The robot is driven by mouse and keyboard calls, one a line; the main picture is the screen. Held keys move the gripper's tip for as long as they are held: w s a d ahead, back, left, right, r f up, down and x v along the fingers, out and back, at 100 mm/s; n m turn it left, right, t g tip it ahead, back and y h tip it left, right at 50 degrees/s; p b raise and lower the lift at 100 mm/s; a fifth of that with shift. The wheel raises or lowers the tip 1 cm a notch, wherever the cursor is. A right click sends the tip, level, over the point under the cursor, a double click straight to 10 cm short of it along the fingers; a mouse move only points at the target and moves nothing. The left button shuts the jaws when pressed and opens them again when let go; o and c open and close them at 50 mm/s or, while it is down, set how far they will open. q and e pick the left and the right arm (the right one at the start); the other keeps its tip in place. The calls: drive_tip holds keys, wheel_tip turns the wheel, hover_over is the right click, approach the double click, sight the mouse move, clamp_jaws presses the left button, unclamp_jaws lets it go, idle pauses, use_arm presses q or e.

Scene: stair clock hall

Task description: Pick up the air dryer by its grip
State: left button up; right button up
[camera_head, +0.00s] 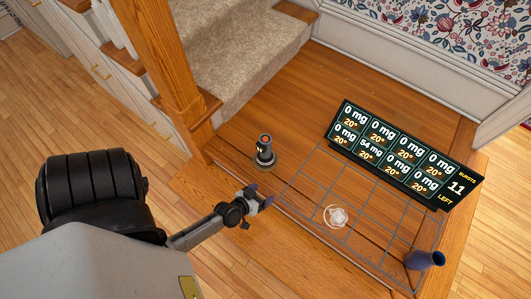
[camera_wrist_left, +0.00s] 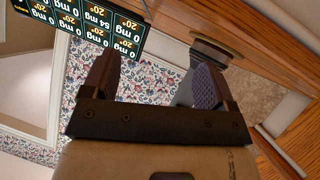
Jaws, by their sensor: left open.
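My right gripper is not in view.
A black readout board (camera_head: 405,155) stands behind a wire-like grid on the landing. A small whitish lump (camera_head: 336,216) lies inside a white ring on the grid. A wooden newel post (camera_head: 170,60) rises behind the cylinder, beside carpeted stairs.

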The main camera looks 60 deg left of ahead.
sight(265, 157)
use_arm(q)
drive_tip(key=s+a+r+n+t+y, duration=0.1)
drive_tip(key=a+r+n+t+y, duration=0.1)
drive_tip(key=a+r+y, duration=0.45)
drive_tip(key=shift+m+y, duration=0.3)
drive_tip(key=shift+y, duration=0.45)
drive_tip(key=b+x, duration=0.2)
drive_tip(key=x, duration=0.2)
drive_tip(key=b+x, duration=0.2)
drive_tip(key=x, duration=0.2)
drive_tip(key=f+b+x, duration=0.1)
drive_tip(key=b+x, duration=0.1)
drive_tip(key=x, duration=0.2)
drive_tip(key=shift+w+a, duration=0.15)
drive_tip(key=shift+a, duration=0.1)
drive_tip(key=shift+w+a, duration=0.25)
drive_tip(key=shift+w, duration=0.1)
drive_tip(key=shift+r, duration=0.1)
drive_tip(key=shift+s, duration=0.1)
drive_tip(key=shift+c, duration=0.2)
drive_tip(key=c, duration=0.7)
clamp_jaws()
